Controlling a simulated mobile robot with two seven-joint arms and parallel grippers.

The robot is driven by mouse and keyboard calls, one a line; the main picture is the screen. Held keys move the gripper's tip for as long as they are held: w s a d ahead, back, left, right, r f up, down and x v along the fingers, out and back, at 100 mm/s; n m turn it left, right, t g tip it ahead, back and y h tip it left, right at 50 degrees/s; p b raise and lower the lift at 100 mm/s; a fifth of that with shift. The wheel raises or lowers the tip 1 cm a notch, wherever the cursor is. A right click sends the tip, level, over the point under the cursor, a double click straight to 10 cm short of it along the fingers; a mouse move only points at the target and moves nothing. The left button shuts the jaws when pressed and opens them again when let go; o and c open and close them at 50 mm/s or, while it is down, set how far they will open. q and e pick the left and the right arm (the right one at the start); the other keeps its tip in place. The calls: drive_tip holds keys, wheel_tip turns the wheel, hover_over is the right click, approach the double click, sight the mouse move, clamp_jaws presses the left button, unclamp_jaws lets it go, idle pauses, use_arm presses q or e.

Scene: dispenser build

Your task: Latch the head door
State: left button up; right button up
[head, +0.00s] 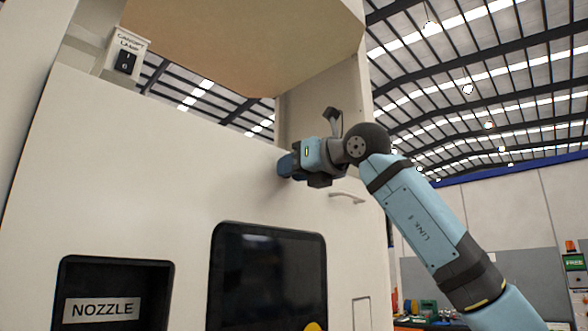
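The dispenser's large white front panel (160,180) fills the left and middle of the head view. I cannot tell for sure which part of it is the head door. A small pale handle (347,198) sits on the panel at its right side. My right gripper (287,166) is at the panel's upper right, above and left of this handle. Its fingertips point left at the panel and look close to or touching it. The fingers are seen nearly end to end, so their opening and anything between them are hidden. My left gripper is out of view.
A beige overhang (245,45) projects above the panel. A switch box (125,52) is at upper left. A dark screen (266,275) and a recess with a NOZZLE label (102,308) are below.

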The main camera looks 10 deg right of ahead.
use_arm(q)
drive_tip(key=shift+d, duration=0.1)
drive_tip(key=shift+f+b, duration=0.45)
drive_tip(key=shift+b, duration=0.6)
use_arm(e)
drive_tip(key=v, duration=1.4)
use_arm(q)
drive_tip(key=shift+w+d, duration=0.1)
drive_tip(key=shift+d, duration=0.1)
use_arm(e)
drive_tip(key=shift+a, duration=0.1)
